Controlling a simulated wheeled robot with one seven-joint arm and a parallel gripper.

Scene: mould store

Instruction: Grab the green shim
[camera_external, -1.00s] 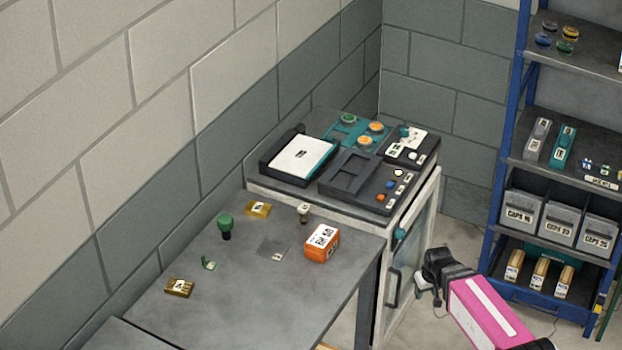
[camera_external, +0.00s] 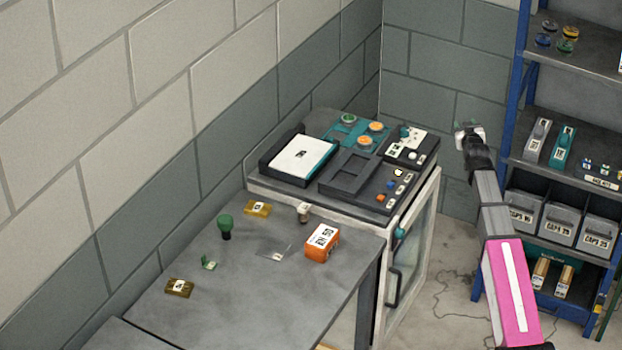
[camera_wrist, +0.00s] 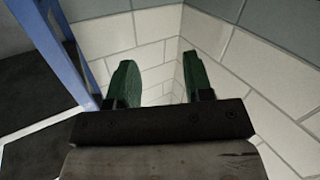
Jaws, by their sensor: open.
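A small green piece with a pale label (camera_external: 209,263), which looks like the green shim, lies on the grey table (camera_external: 240,310) in the external view. A green knob-topped piece with a dark stem (camera_external: 225,224) stands just behind it. My gripper (camera_external: 469,130) is raised at the right, between the cabinet and the blue shelf, well away from the green piece. In the wrist view its two green fingers (camera_wrist: 159,62) are apart with nothing between them.
An orange box (camera_external: 322,242), a yellow labelled block (camera_external: 257,208), a brown-gold block (camera_external: 179,288) and a small pale-topped piece (camera_external: 304,212) are on the table. The cabinet (camera_external: 410,250) with devices on top adjoins the table. The blue shelf (camera_external: 520,150) stands right. The front of the table is clear.

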